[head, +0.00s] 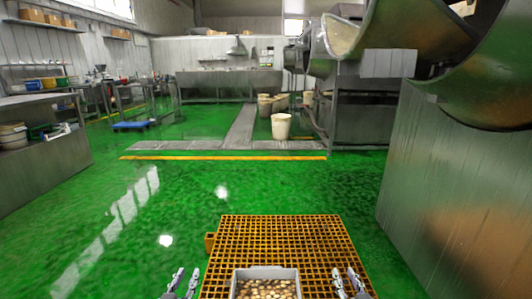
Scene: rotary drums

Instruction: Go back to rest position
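My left gripper (187,273) is at the bottom edge of the head view, left of a grey bin. Its two fingers stand apart with nothing between them. My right gripper (344,273) is at the bottom edge, right of the bin, also with its fingers apart and empty. The grey bin (265,272) holds many small round brown and tan pieces (266,290). Both grippers are clear of the bin's sides. The lower parts of the bin and of both grippers are cut off by the frame.
An orange grating (280,233) lies ahead, around and beyond the bin. A large metal drum machine (450,190) stands close on the right. White buckets (281,126) stand farther back. A metal counter (40,165) is at left. The green floor (150,220) between is clear.

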